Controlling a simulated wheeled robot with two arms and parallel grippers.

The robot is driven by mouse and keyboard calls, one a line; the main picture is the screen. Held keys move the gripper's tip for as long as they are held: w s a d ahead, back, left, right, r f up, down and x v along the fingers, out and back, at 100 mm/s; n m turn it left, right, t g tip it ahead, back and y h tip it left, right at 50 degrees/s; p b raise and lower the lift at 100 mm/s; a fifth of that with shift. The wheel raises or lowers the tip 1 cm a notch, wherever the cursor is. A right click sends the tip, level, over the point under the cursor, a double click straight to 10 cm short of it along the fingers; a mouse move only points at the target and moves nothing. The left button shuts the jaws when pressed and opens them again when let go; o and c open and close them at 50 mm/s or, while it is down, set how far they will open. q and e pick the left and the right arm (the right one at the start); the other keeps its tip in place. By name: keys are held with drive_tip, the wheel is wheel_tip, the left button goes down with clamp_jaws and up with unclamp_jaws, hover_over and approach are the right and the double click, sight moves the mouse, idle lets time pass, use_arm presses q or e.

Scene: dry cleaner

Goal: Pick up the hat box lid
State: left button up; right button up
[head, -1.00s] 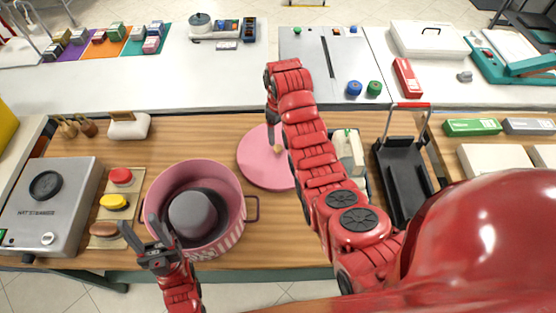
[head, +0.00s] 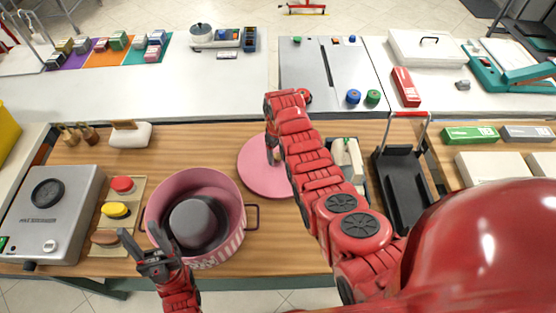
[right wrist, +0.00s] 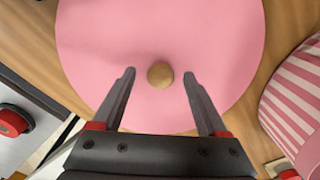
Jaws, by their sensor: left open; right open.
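The hat box lid (head: 257,178) is a flat pink disc lying on the wooden table, right of the hat box. In the right wrist view the lid (right wrist: 210,50) has a round wooden knob (right wrist: 160,75) at its middle. My right gripper (right wrist: 160,92) is open above the lid, its fingers on either side of the knob and not touching it. In the head view my right arm hides part of the lid. The pink striped hat box (head: 230,235) stands open with a grey hat (head: 197,224) inside. My left gripper (head: 143,243) is open and empty at the box's front left rim.
A grey machine (head: 48,212) and a board with red, yellow and brown pads (head: 115,212) stand at the left. A caddy with a white bottle (head: 347,160) and a black tray (head: 403,190) are right of my right arm.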

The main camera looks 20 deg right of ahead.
clamp_jaws()
idle(0.3)
